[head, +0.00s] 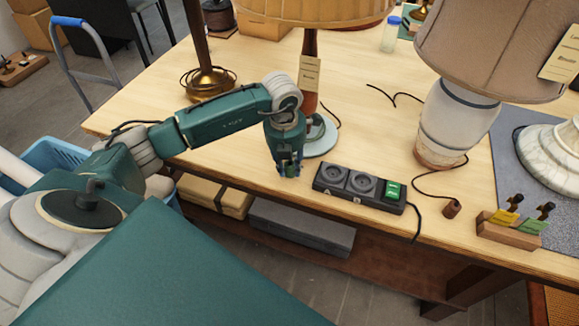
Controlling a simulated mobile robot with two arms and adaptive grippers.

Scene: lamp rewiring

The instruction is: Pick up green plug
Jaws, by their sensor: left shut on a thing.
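My left gripper (289,172) points down near the table's front edge, left of the power strip. Its fingers are shut on a small greenish thing, mostly hidden between them, which looks like the green plug; its shape is hard to make out. The black power strip (339,190) has two round sockets that look empty and a green switch (392,190) at its right end. My right gripper is not in view.
Behind the gripper stands a wooden-stemmed lamp with a pale green base (322,143). A brass lamp (208,80) stands left and a white lamp (455,118) right. A brown plug (451,208) lies near a wooden block (508,235) with tagged pieces. The table's front edge is close.

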